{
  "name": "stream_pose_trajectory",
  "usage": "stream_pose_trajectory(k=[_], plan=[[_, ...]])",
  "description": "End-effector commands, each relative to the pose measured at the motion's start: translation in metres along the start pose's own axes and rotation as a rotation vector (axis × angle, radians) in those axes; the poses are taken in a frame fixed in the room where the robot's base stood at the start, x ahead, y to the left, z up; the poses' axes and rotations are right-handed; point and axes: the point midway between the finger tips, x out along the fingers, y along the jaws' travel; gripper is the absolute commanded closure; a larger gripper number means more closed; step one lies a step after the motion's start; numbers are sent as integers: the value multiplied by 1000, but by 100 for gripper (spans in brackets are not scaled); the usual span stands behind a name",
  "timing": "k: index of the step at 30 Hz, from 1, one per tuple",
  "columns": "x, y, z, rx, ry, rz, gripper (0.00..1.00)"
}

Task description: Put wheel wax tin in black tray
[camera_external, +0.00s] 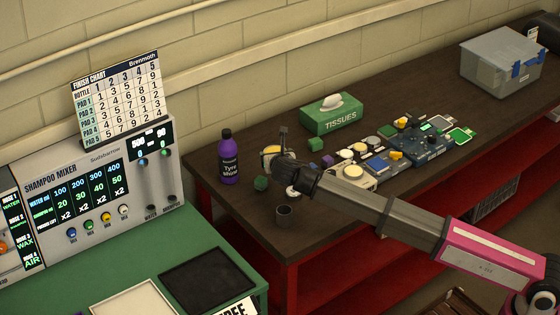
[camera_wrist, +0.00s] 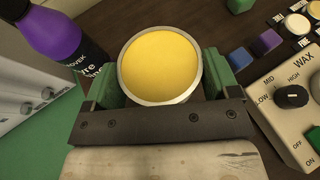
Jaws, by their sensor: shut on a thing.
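The wheel wax tin (camera_wrist: 160,66) is round and silvery with a yellow top. In the wrist view it sits between the green fingers of my gripper (camera_wrist: 166,84), which is shut on it. In the external view the tin (camera_external: 269,151) shows partly behind my gripper (camera_external: 272,164), over the left end of the dark bench. I cannot tell whether it touches the bench top. The black tray (camera_external: 207,280) lies flat and empty on the green counter at the lower front, left of and below the bench end.
A purple bottle (camera_external: 229,158) stands just left of the tin. A green tissue box (camera_external: 332,114) and control boxes (camera_external: 350,174) lie to the right. A white tray (camera_external: 135,303) is beside the black tray.

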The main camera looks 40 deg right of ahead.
Motion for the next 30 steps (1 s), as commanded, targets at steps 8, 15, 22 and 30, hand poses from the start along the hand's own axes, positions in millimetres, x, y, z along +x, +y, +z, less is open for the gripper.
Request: stream_pose_trajectory(k=[8,15,22,30], plan=[[-55,63,-42,-5,15,5,49],[-123,121,-92,-6,24,1,49],[-196,169,-142,-6,22,-2,49],[-281,210,-198,0,10,-5,49]])
